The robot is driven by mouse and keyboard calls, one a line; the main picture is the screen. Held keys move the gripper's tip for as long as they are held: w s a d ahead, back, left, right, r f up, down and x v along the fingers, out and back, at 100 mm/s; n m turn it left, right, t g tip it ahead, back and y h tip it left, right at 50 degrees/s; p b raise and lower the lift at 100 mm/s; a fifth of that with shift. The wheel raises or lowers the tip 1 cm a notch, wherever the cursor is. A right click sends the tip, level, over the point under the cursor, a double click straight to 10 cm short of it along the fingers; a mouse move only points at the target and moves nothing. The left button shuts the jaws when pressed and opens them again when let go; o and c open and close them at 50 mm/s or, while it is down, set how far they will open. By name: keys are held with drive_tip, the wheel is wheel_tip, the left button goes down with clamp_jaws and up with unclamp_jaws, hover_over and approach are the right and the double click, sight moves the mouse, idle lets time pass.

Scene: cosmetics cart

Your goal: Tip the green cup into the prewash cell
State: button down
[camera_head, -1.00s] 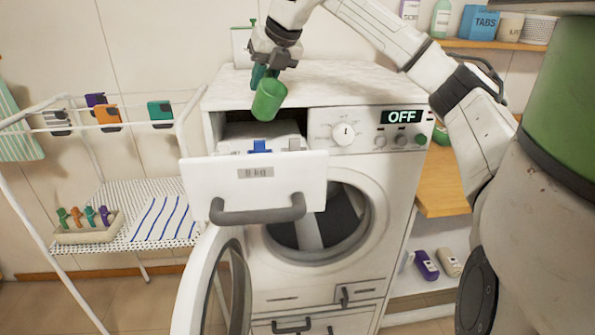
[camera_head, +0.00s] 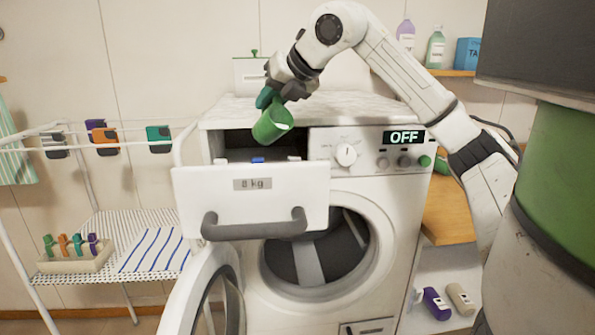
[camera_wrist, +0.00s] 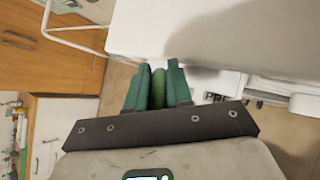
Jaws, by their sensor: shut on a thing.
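The green cup (camera_head: 270,126) is held by my gripper (camera_head: 268,98) above the open detergent drawer (camera_head: 250,200) of the washing machine. In the wrist view the green fingers of my gripper (camera_wrist: 157,88) are closed around a green part (camera_wrist: 158,88), likely the cup's handle. The drawer's inside is mostly hidden behind its front; a blue piece (camera_head: 258,159) shows there. In the wrist view partial lettering "PRE" (camera_wrist: 222,98) is visible near the drawer cells.
The machine's door (camera_head: 212,290) stands open below the drawer. The display (camera_head: 404,137) reads OFF. A drying rack (camera_head: 150,245) with coloured clips stands at left. A white box (camera_head: 250,75) stands behind the machine top. A shelf with bottles (camera_head: 436,48) is at upper right.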

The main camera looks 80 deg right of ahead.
drive_tip(key=shift+s+f+b, duration=0.1)
drive_tip(key=shift+f+b, duration=0.15)
drive_tip(key=shift+b, duration=0.2)
drive_tip(key=t+b, duration=0.1)
drive_tip(key=s+t+h+b, duration=0.1)
drive_tip(key=b, duration=0.1)
drive_tip(key=shift+a+f, duration=0.2)
drive_tip(key=shift+f, duration=0.05)
drive_tip(key=shift+a+r+t, duration=0.1)
drive_tip(key=shift+r+t, duration=0.2)
drive_tip(key=shift+r, duration=0.05)
drive_tip(key=shift+b, duration=0.35)
drive_tip(key=shift+s+a+r+t+h+b, duration=0.15)
drive_tip(key=shift+s+r+t+h+b, duration=0.2)
drive_tip(key=shift+t+h+b, duration=0.25)
drive_tip(key=shift+s+f+b, duration=0.2)
drive_tip(key=shift+b, duration=0.45)
drive_tip(key=shift+s+a+f+t+b, duration=0.15)
drive_tip(key=shift+s+a+t+b, duration=0.2)
drive_tip(key=shift+b, duration=0.65)
drive_tip(key=shift+s+a+f+t+b, duration=0.15)
drive_tip(key=shift+s+t+b, duration=0.3)
drive_tip(key=shift+b, duration=0.55)
drive_tip(key=shift+s+a+r+t+h+b, duration=0.25)
drive_tip(key=shift+s+t+b, duration=0.2)
drive_tip(key=shift+b, duration=0.7)
drive_tip(key=shift+s+a+r+t+h+b, duration=0.15)
drive_tip(key=shift+s+t+h+b, duration=0.3)
drive_tip(key=shift+b, duration=0.7)
drive_tip(key=shift+w+d, duration=0.1)
